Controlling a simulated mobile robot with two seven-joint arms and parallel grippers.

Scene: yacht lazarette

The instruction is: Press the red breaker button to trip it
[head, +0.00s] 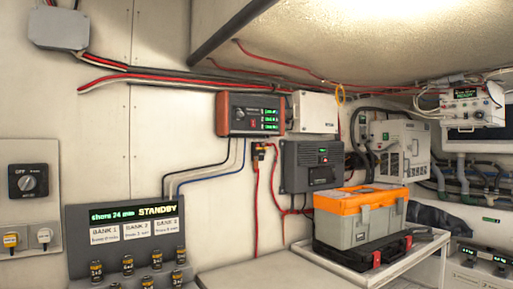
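A small black breaker-like block (258,151) hangs on the wall with thick red cables running down from it. A red button on it is too small to make out. Just above it, an orange-ended grey unit (224,115) with green readouts carries a small red mark (253,124) on its face; I cannot tell if that is a button. Neither of my grippers is in the head view.
A shelf (260,270) runs below the wall. An orange-lidded toolbox (361,202) stands on a black case (358,250) in a white tray (412,262) at right. A grey STANDBY panel (80,235) and a rotary switch (27,183) are at left. Space before the breaker looks clear.

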